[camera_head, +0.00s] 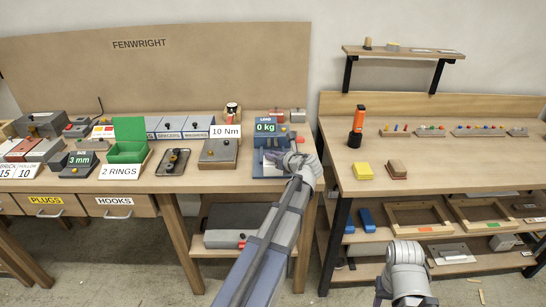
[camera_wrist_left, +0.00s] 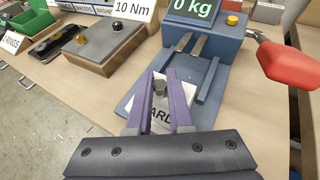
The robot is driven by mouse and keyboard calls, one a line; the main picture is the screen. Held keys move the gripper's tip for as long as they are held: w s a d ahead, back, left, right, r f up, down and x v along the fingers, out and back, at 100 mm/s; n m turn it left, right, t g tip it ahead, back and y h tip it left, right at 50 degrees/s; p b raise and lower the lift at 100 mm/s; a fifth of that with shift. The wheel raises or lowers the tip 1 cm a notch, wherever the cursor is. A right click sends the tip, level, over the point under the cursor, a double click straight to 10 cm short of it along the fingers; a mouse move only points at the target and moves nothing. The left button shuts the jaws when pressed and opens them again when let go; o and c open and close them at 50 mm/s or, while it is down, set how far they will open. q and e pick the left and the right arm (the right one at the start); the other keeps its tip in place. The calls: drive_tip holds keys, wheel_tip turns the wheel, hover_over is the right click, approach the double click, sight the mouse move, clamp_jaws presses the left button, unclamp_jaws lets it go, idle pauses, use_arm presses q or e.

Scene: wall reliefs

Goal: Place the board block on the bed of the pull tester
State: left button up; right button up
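The blue pull tester (camera_head: 268,130) stands at the right end of the left bench, its display reading 0 kg. In the left wrist view, its flat blue bed (camera_wrist_left: 205,72) runs toward my gripper, with two grey metal jaws and a side rail. The board block (camera_wrist_left: 162,122) has a white top, partly legible lettering "ARD" and a grey knob. It is over the near part of the bed; whether it touches is unclear. My left gripper (camera_wrist_left: 161,88) has its purple fingers closed around the knob. The fingers hide part of the block. My right gripper is out of view; only its arm shows.
A red-handled lever (camera_wrist_left: 288,62) sticks out right of the tester. A 10 Nm box (camera_head: 218,152) with a knob stands left of it. A green open box (camera_head: 128,140) is farther left. The right bench holds an orange-black tool (camera_head: 357,125) and a yellow block (camera_head: 363,171).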

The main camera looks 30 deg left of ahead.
use_arm(q)
drive_tip(key=o, duration=0.5)
drive_tip(key=shift+c, duration=0.2)
drive_tip(key=shift+r+p, duration=0.25)
drive_tip(key=shift+p, duration=0.05)
drive_tip(key=p+v, duration=0.4)
drive_tip(key=v, duration=0.8)
drive_tip(key=shift+f, duration=0.1)
drive_tip(key=s+d+f+n+g+h, duration=0.3)
drive_tip(key=s+d+f+n+h, duration=0.2)
drive_tip(key=s+d+n, duration=0.5)
drive_tip(key=s+d+f+n+g+h, duration=0.3)
drive_tip(key=s+d+f+n+h, duration=0.2)
drive_tip(key=s+d+f+n, duration=0.3)
drive_tip(key=s+d+n, duration=0.1)
drive_tip(key=s+d, duration=0.3)
drive_tip(key=d, duration=0.5)
drive_tip(key=shift+d+f+n+g+h, duration=0.2)
drive_tip(key=shift+n+g+h, duration=0.1)
drive_tip(key=shift+n+h, duration=0.1)
drive_tip(key=shift+s, duration=0.1)
